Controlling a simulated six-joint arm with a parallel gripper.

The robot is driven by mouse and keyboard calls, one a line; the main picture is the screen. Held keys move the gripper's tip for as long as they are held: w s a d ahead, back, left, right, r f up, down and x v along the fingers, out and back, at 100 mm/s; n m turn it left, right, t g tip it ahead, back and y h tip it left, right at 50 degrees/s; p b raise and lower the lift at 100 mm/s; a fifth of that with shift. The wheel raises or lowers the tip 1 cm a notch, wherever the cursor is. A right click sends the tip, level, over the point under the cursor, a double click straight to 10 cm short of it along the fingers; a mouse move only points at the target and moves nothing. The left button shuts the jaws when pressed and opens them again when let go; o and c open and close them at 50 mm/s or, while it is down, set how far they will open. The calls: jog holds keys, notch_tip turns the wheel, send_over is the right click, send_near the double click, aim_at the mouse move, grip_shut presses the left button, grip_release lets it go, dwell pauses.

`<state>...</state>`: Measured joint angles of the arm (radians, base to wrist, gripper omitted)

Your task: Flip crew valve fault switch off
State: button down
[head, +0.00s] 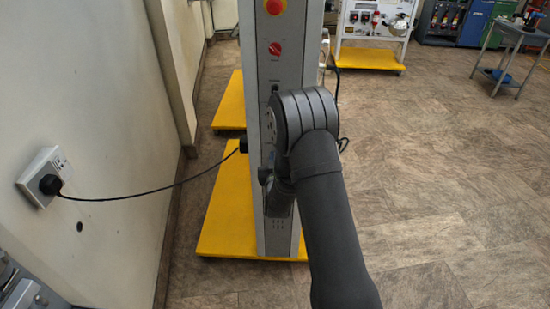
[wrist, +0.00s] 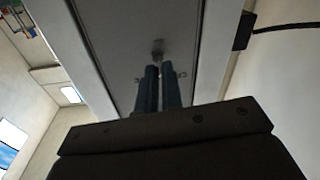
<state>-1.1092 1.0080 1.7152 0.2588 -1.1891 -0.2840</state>
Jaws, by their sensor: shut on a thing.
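A tall narrow grey panel (head: 268,70) stands upright in the head view, and its face fills the middle of the wrist view (wrist: 125,45). A small metal switch (wrist: 158,45) stands out from this face, right at the tips of my gripper (wrist: 157,70). The two dark blue fingers are close together, shut on the switch. In the head view my own arm covers the gripper and this part of the panel. A small dark toggle (head: 275,89) shows higher on the panel; its label is too small to read.
Above are a red rotary knob (head: 275,48) and a red stop button (head: 274,6). A black cable (head: 150,193) runs from the wall socket (head: 45,175) to the panel's left side. A yellow base (head: 228,205) lies below.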

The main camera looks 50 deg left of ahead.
jog(key=shift+w+a+f+n+t+y, duration=0.1)
jog(key=shift+f+n+t+y, duration=0.1)
jog(key=shift+f+t+y, duration=0.7)
jog(key=shift+a+f+n+t+y, duration=0.15)
jog(key=shift+t+y, duration=0.5)
jog(key=shift+y, duration=0.7)
jog(key=shift+w+d+f+n+t+y, duration=0.1)
jog(key=shift+f+n+t+y, duration=0.25)
jog(key=shift+t+y, duration=0.6)
jog(key=shift+y, duration=0.4)
jog(key=c, duration=1.6)
grip_release()
jog(key=w+d+r, duration=0.1)
jog(key=d+r, duration=0.2)
jog(key=w+d+r, duration=0.2)
jog(key=d+r, duration=0.2)
jog(key=w+d+r, duration=0.2)
jog(key=d+r, duration=0.1)
jog(key=r, duration=0.1)
jog(key=shift+w+d, duration=0.1)
jog(key=shift+d, duration=0.05)
